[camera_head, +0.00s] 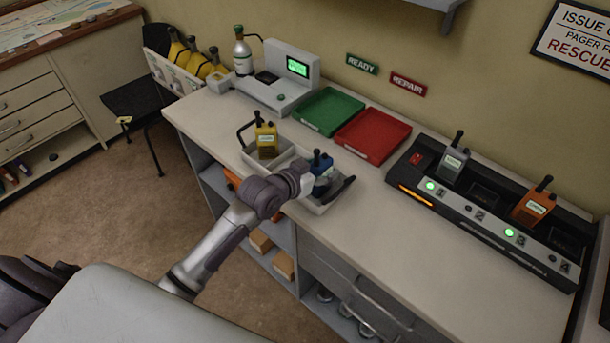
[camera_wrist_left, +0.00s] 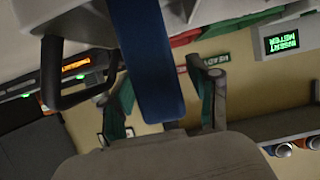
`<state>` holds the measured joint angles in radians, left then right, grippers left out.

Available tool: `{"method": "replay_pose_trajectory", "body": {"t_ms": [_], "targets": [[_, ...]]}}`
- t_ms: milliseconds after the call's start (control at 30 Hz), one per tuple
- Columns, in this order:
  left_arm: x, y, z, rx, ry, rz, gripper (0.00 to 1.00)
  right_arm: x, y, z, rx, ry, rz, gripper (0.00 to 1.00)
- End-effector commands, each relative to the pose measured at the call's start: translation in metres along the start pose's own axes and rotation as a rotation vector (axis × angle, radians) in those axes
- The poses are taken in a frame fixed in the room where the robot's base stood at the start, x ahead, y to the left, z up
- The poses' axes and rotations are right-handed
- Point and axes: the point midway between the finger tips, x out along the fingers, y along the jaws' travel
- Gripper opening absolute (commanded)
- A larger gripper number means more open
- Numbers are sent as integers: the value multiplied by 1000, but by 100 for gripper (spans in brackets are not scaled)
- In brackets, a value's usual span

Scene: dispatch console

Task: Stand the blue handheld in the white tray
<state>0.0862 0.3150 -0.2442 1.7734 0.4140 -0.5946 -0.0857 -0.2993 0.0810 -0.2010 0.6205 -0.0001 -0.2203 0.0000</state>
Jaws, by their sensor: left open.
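The blue handheld (camera_head: 321,162) is upright with its antenna up, at the right end of the white tray (camera_head: 318,209). My left gripper partly covers its lower part, so I cannot tell whether its base rests on the tray floor. My left gripper (camera_head: 309,183) is open, right at the handheld. In the left wrist view the blue handheld (camera_wrist_left: 148,60) lies between the two spread fingers of the gripper (camera_wrist_left: 165,95). A yellow handheld (camera_head: 266,141) stands in the tray's left part. My right gripper is not in view.
Behind the tray lie a green tray (camera_head: 328,110) and a red tray (camera_head: 373,135). A charger rack (camera_head: 480,205) with grey and orange handhelds stands right. A meter with a green screen (camera_head: 298,67) stands at the back left. The front right counter is clear.

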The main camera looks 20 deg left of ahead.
Motion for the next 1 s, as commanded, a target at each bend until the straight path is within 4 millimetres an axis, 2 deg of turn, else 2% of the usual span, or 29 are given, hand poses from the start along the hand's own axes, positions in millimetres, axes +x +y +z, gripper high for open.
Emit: {"method": "replay_pose_trajectory", "body": {"t_ms": [200, 433, 600, 1000], "targets": [[-47, 0, 3, 4, -1, 0, 61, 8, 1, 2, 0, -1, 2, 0], [-84, 0, 2, 1, -1, 0, 61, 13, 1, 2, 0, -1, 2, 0], [-94, 0, 0, 0, 0, 1, 61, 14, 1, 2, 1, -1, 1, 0], [-95, 0, 0, 0, 0, 0, 61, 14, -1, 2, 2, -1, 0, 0]]}}
